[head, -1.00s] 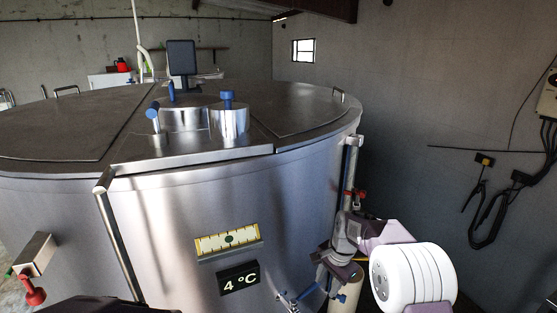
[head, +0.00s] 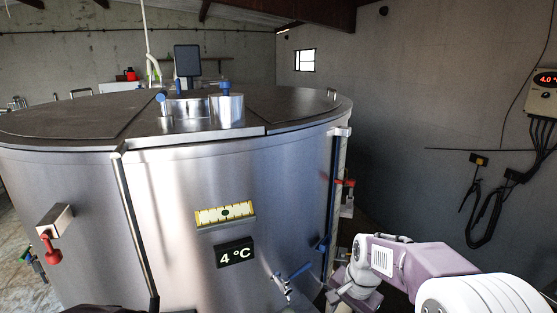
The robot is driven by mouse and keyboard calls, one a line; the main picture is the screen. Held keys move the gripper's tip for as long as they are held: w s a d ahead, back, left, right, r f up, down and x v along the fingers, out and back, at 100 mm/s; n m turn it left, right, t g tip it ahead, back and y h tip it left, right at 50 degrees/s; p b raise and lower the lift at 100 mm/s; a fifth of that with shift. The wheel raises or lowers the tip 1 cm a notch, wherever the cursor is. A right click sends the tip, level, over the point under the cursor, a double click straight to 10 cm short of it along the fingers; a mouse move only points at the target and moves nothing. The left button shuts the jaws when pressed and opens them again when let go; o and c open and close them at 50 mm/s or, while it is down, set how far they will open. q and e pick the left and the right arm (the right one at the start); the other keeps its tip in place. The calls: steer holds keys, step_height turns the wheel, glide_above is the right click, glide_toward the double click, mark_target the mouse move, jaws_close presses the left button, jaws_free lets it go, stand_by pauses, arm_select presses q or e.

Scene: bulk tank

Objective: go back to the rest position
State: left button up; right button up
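The large steel bulk tank (head: 180,190) fills the left and middle of the head view. Its front carries a yellow gauge plate (head: 225,214) and a display (head: 235,254) reading 4 °C. My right arm comes in from the lower right, beside the tank's right side. My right gripper (head: 348,301) is low at the bottom edge, partly cut off and hidden by its own wrist; its fingers cannot be made out, nor whether it holds anything. My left gripper is not in view.
A small tap with a blue handle (head: 291,276) sticks out low on the tank front, left of my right arm. A red-handled valve (head: 345,183) is at the tank's right side. A spout with a red knob (head: 53,236) sticks out at left. Cables (head: 487,215) hang on the right wall.

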steer(key=s+d+f+n, duration=0.1)
steer(key=s+f+n, duration=0.3)
steer(key=s, duration=0.3)
steer(key=s+f+n+b, duration=0.1)
steer(key=s+f+n, duration=0.3)
steer(key=s, duration=0.3)
steer(key=shift+s+d+f+n+g+h, duration=0.3)
steer(key=shift+s+d+n+g+h, duration=0.05)
steer(key=shift+d+n+g+h, duration=0.05)
stand_by(2.3)
